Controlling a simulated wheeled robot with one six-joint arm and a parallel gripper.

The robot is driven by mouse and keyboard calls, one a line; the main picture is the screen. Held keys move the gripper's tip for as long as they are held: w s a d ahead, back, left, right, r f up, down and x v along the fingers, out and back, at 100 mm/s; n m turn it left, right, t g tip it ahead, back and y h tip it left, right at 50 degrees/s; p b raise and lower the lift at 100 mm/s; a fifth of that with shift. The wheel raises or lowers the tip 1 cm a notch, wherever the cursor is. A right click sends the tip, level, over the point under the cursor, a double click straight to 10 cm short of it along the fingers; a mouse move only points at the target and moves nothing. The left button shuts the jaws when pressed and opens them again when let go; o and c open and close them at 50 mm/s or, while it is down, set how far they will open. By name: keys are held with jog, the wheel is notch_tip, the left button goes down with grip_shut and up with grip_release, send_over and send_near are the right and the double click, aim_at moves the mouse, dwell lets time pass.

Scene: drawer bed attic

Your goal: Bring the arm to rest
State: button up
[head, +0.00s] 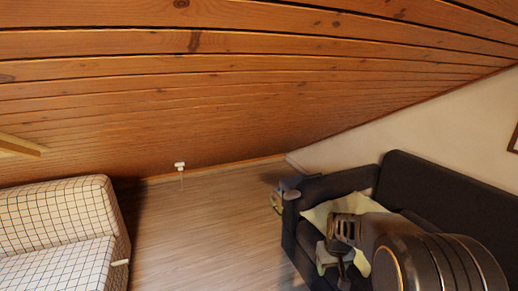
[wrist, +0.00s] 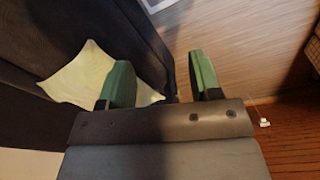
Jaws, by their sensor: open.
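My gripper (wrist: 160,85) shows in the wrist view with its two green fingers spread apart and nothing between them. In the head view my arm reaches in from the lower right, and my gripper (head: 333,262) hangs in front of the dark sofa (head: 436,180). Part of the sofa and of the pale cushion (head: 322,214) on it is hidden behind my arm. The cushion also shows in the wrist view (wrist: 82,76), partly behind the left finger. I cannot tell how far my gripper is from the sofa or cushion.
A checkered sofa (head: 62,220) stands at the left. Wood floor (head: 200,230) lies clear between the two sofas. A sloping wooden ceiling (head: 200,110) comes down low at the back. A small white object (head: 180,165) is near its foot. A greyish item (head: 277,198) is beside the dark sofa's arm.

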jog(key=s+a+r+p, duration=0.2)
jog(key=s+r+p, duration=0.2)
jog(key=r, duration=0.4)
jog(key=s+a+r+t+p, duration=0.1)
jog(key=s+a+r+p, duration=0.1)
jog(key=s+r+p, duration=0.3)
jog(key=s+a+r+m+t+p, duration=0.1)
jog(key=s+r+p, duration=0.4)
jog(key=r, duration=0.8)
jog(key=shift+s+a, duration=0.45)
jog(key=shift+s, duration=1.15)
jog(key=shift+c, duration=0.3)
